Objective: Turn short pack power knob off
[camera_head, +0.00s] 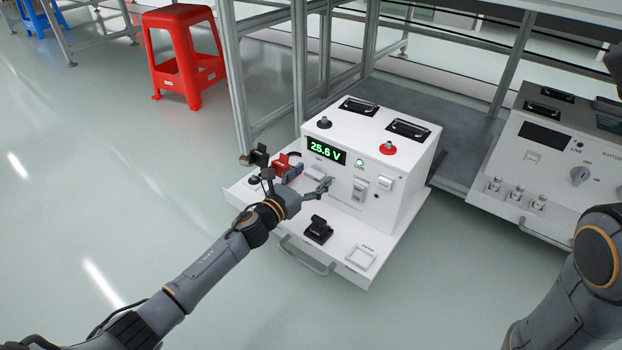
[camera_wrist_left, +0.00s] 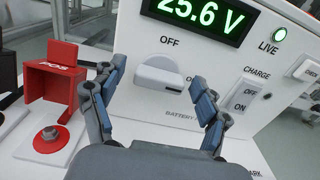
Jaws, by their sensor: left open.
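The white battery pack (camera_head: 405,165) stands on a pull-out tray, its green display (camera_head: 326,150) reading 25.6 V. A green lamp (camera_wrist_left: 279,35) marked LIVE is lit. The white power knob (camera_wrist_left: 158,78) sits on the front face below the display, with an OFF label above it. Its bar looks roughly level; its exact setting is hard to tell. My left gripper (camera_head: 307,179) is at the front face, open. In the left wrist view its fingers (camera_wrist_left: 158,103) stand on either side of the knob, with visible gaps. My right gripper is not in view; only its arm shows.
A rocker switch (camera_wrist_left: 243,95) marked CHARGE is right of the knob. A red connector block (camera_wrist_left: 52,82) marked POS is to the left. A black connector (camera_head: 318,230) lies on the tray's front. A second, grey pack (camera_head: 560,140) stands at right.

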